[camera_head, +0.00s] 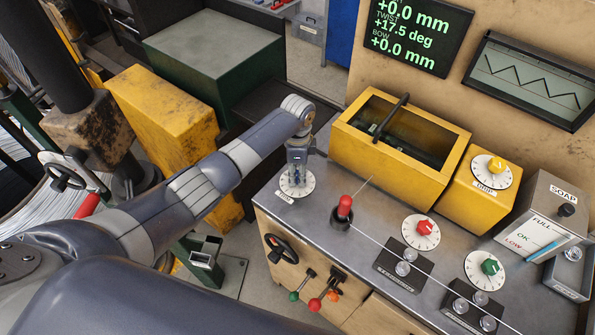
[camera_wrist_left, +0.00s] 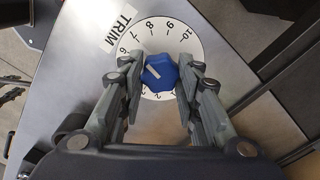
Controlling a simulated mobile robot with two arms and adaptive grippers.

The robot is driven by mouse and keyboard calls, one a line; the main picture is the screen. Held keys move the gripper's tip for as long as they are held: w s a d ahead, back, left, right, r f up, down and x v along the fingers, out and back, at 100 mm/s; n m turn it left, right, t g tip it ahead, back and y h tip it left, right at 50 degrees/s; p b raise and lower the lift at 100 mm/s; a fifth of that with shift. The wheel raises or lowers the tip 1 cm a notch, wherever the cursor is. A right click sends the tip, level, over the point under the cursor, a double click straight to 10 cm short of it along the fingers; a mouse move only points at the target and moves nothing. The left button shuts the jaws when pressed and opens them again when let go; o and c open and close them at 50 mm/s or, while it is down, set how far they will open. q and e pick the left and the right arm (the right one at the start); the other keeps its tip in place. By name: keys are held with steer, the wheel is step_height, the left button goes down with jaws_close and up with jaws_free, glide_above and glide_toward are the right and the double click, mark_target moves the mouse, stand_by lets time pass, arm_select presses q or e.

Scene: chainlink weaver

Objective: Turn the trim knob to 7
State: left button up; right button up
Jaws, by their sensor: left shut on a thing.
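The blue trim knob (camera_wrist_left: 160,73) stands in the middle of a white numbered dial (camera_wrist_left: 195,48) labelled TRIM (camera_wrist_left: 120,26) in the left wrist view. My left gripper (camera_wrist_left: 160,78) is shut on the knob from above, one finger on each side. The knob's white mark points left and a little up; the numbers on that side are partly hidden by a finger, with 6 and 7 showing further up. In the head view my left gripper (camera_head: 297,180) covers the knob and the middle of the trim dial (camera_head: 309,187). My right gripper is not in view.
A yellow open-top box (camera_head: 440,175) stands behind the dial. A red-topped lever (camera_head: 344,207) and dials with red (camera_head: 425,228), green (camera_head: 489,267) and yellow (camera_head: 496,165) knobs lie to the right. A display (camera_head: 415,35) reads twist +17.5 deg, with bow +0.0 mm.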

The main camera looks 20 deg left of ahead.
mark_target(297, 175)
arm_select(q)
steer(key=shift+w+r, duration=0.15)
steer(key=o, duration=1.1)
step_height(297, 175, up, 12)
steer(key=shift+f, duration=0.1)
